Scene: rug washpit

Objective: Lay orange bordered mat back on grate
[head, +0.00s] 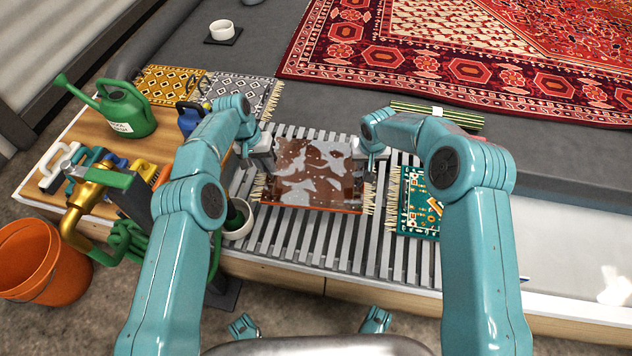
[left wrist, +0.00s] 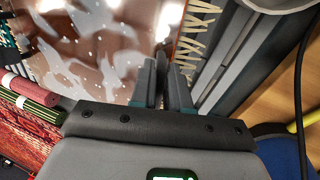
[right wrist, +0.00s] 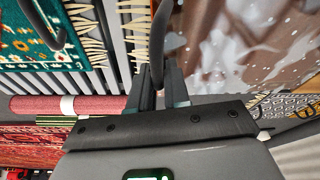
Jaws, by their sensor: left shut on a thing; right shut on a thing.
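The mat (head: 318,176) is brown with pale, suds-like patches, an orange near edge and cream fringe on its left and right ends. It is over the slatted grate (head: 300,235). I cannot tell how much of the mat touches the slats.
A teal mat (head: 418,200) lies on the grate to the right, and a white pot (head: 238,218) stands at left. A green watering can (head: 124,110) and brushes (head: 85,165) are on the wooden side table. Rolled mats (head: 437,115) and a large red rug (head: 460,50) lie behind.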

